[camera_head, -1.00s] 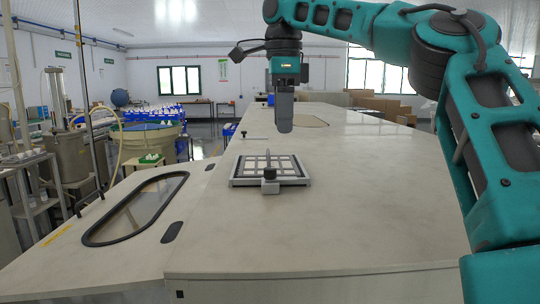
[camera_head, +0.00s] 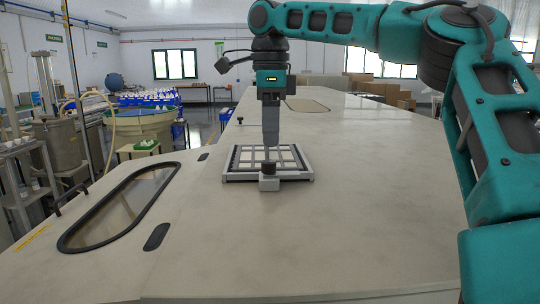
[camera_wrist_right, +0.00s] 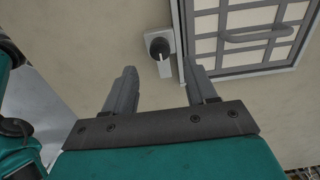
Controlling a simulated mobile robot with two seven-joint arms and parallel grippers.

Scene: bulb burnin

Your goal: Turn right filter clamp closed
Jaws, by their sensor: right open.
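The filter clamp has a black knob (camera_head: 268,168) on a light block (camera_head: 269,184) at the near edge of the gridded filter frame (camera_head: 306,177). In the right wrist view, the black knob (camera_wrist_right: 158,45) has a pale bar below it, beside the filter frame (camera_wrist_right: 243,72) with its handle. My right gripper (camera_head: 270,140) points down above the frame, just behind the knob in the head view. In the wrist view, my right gripper (camera_wrist_right: 161,68) is open and empty, its fingers on either side of the pale bar's line. Contact cannot be told. My left gripper is out of view.
The frame sits on a wide pale housing top (camera_head: 380,220), largely clear to the right and in front. A dark-rimmed oval window (camera_head: 120,208) and a small dark slot (camera_head: 156,237) lie to the left. A small black knob (camera_head: 240,120) stands farther back.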

